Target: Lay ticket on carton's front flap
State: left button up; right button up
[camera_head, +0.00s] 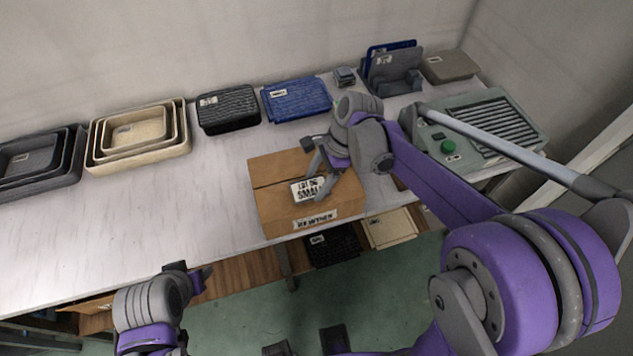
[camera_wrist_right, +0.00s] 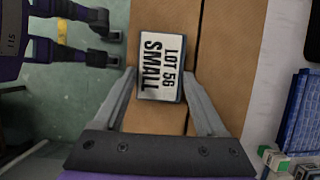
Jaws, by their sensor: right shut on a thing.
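The brown carton (camera_head: 271,208) stands at the table's front edge, its top flaps meeting at a dark seam. The ticket (camera_head: 307,188) is a small white card reading "LOT 56 SMALL" in the right wrist view (camera_wrist_right: 160,66). My right gripper (camera_head: 315,173) is shut on the ticket by its two sides. The ticket is over the carton's front flap (camera_wrist_right: 156,119), in front of the seam; I cannot tell whether it touches. My left gripper (camera_head: 190,275) is low at the left, in front of the table, and its jaw opening is unclear.
Behind the carton are a black basket (camera_head: 228,112), a blue tray (camera_head: 296,101) and nested beige trays (camera_head: 91,150). A grey panel with a green button (camera_head: 478,150) is at right. The white table (camera_head: 215,185) is clear left of the carton.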

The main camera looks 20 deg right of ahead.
jog(key=shift+f, duration=0.5)
jog(key=shift+f, duration=0.1)
jog(key=o, duration=1.3)
jog(key=shift+c, duration=0.2)
jog(key=v, duration=1.2)
jog(key=s+f+n+t+h, duration=0.2)
jog(key=s+f+n, duration=0.2)
jog(key=s+n, duration=0.3)
jog(key=s+f+n+t+h, duration=0.2)
jog(key=s+f+n, duration=0.3)
jog(key=s+n, duration=0.3)
jog(key=shift+d+n+t+h, duration=0.25)
jog(key=shift+n+t, duration=0.55)
jog(key=shift+n, duration=0.5)
